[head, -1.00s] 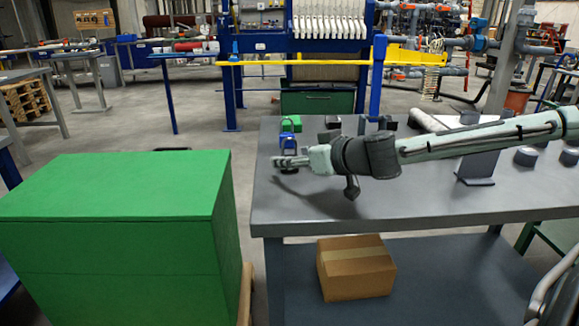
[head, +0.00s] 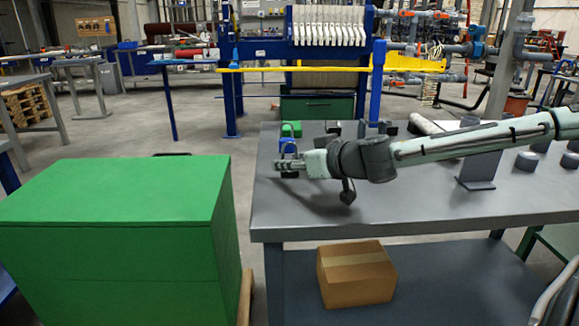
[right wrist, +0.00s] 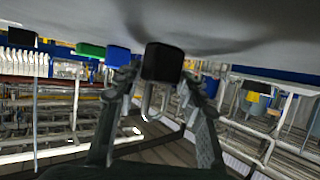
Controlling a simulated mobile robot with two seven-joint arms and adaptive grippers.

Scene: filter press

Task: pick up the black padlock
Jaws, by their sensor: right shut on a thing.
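The black padlock (right wrist: 162,62) is between the two fingers of my right gripper (right wrist: 165,90) in the right wrist view, its metal shackle (right wrist: 152,103) pointing back toward the palm. The fingers are shut on it. In the head view my right gripper (head: 288,165) is low over the left part of the grey table (head: 400,210), and a small dark part of the padlock (head: 289,175) shows below the fingers. Whether it clears the tabletop is hard to tell. My left gripper is not in view.
A blue padlock (head: 288,148) and a green padlock (head: 291,129) stand just behind my gripper. Other dark items (head: 388,128) stand farther back. A grey upright plate (head: 478,170) is to the right. A green cabinet (head: 120,230) stands left of the table, a cardboard box (head: 356,275) below.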

